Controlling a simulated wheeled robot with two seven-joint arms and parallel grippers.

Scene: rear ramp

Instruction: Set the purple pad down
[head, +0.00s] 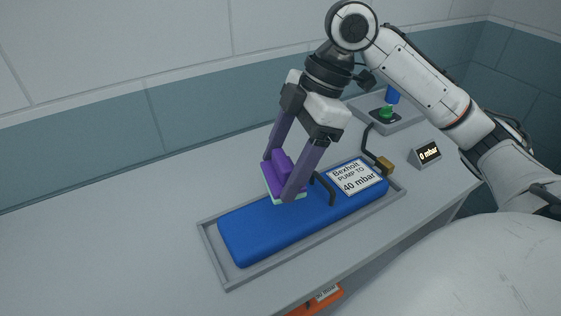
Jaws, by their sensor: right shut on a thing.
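My right gripper (285,178) points down and is shut on the purple pad (278,172). The pad has a raised purple block on top and a pale green underside edge. It shows over the back edge of a blue cushion (270,230) in a grey tray (217,262). I cannot tell whether the pad touches the cushion or hangs just above it. One finger hides part of the pad. My left gripper is not in view.
A label (355,177) reading "Bexhoit PUMP TO 40 mbar" lies on the cushion's right end. A dark hose (369,143) runs to a brass block (385,164). A display (428,153) reads 0 mbar. A green and blue item (384,113) stands behind. The counter's left is clear.

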